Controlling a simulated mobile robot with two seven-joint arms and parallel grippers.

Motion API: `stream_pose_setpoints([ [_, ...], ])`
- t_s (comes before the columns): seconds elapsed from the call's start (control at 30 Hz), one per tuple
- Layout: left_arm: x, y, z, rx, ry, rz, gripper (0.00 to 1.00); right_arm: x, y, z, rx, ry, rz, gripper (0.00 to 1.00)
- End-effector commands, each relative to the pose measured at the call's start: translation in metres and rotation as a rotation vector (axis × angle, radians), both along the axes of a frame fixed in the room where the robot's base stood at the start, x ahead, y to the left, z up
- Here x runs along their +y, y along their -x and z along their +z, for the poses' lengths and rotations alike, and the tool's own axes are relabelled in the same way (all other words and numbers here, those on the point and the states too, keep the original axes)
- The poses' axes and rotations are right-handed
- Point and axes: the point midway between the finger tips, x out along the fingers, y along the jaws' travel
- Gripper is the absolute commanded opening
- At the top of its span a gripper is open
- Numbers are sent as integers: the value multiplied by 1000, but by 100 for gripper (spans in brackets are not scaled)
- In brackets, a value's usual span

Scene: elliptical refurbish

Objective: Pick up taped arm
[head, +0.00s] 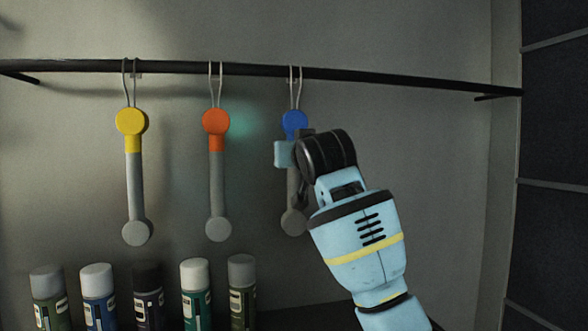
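Three arm-shaped parts hang by wire loops from a black rail. The left one (134,165) has a yellow top, the middle one (216,165) an orange top, and the right one (293,188) a blue top. Each has a grey shaft and a round grey lower end. I cannot tell which is the taped arm; the coloured tops may be tape. My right gripper (287,153) is at the upper shaft of the blue-topped arm, just below the blue part. My own wrist partly hides this shaft and the fingers, so the grip is unclear. My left gripper is not in view.
The black rail (420,83) runs across the grey wall above the hanging arms. Several spray cans (98,295) stand in a row below, at the lower left. A dark panelled surface (555,130) is at the far right.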

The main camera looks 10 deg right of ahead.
Motion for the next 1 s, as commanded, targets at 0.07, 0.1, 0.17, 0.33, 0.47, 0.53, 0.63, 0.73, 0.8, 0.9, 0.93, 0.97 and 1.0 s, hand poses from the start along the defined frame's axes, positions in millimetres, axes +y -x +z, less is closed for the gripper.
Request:
stream_pose_setpoints([
  [0.07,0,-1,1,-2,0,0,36,0,-4,1,-1,0,0,50],
  [0.1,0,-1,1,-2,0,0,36,0,-5,1,-1,0,0,50],
  [0.17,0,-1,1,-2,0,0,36,0,-6,0,0,0,0,50],
  [0.33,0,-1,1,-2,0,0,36,0,-7,0,0,0,0,50],
  [0.47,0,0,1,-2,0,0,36,0,-7,0,0,0,0,39],
  [0.53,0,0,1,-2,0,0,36,0,-7,0,0,0,0,30],
  [0.63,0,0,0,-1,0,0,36,0,-7,0,0,0,0,16],
  [0.73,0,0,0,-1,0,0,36,0,-7,0,0,0,0,3],
  [0.8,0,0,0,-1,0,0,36,0,-6,2,-5,0,1,0],
  [0.9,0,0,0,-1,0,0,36,0,-6,2,-4,0,1,0],
  [0.93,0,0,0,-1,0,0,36,0,-6,2,-4,0,1,0],
  [0.97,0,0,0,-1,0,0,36,0,-6,2,-4,0,1,0],
  [1.0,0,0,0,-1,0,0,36,0,-6,2,-4,0,1,0],
])
